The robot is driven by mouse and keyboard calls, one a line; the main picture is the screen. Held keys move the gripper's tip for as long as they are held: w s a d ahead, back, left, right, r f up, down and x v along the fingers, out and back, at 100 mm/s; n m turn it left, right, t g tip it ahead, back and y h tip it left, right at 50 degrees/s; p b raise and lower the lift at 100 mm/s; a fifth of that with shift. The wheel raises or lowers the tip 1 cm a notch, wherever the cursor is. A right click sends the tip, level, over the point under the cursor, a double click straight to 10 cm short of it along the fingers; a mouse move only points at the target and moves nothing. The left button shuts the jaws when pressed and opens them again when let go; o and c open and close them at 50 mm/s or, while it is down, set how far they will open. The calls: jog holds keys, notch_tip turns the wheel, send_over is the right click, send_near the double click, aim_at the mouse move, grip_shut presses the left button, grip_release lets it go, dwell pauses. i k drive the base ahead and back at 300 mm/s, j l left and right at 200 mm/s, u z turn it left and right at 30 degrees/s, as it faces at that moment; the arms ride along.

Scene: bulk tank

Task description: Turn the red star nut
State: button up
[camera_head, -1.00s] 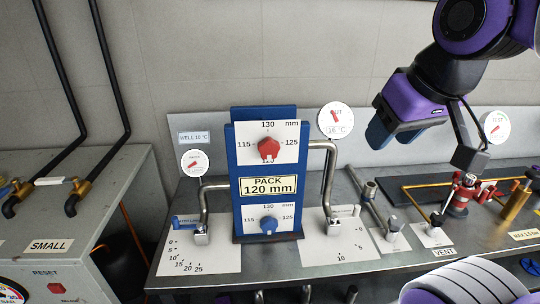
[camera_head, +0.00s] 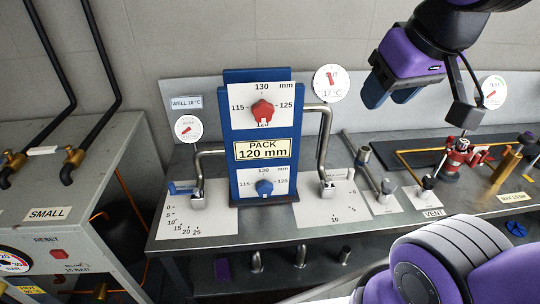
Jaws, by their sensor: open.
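The red star nut (camera_head: 263,110) sits on the upper white dial plate of a blue upright frame (camera_head: 227,150). The dial reads 115 at left, 130 at top and 125 at right. A second, blue star nut (camera_head: 264,187) sits on the lower dial plate. A label between them (camera_head: 262,149) reads PACK 120 mm. My gripper (camera_head: 388,100) is to the right of the red nut and apart from it, with blue fingers pointing down. It is open and holds nothing.
Bent metal pipes (camera_head: 322,140) flank the frame. A round gauge (camera_head: 333,82) hangs between frame and gripper, reading about 17 °C. A red valve assembly (camera_head: 457,157) and a brass cylinder (camera_head: 506,166) stand at right. A grey cabinet (camera_head: 100,190) stands at left.

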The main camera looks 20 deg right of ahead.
aim_at(263, 111)
jog(key=k+j+z, duration=0.3)
jog(key=j+z, duration=0.2)
jog(key=k+j+z, duration=0.45)
jog(key=i+j, duration=0.05)
jog(key=i, duration=0.05)
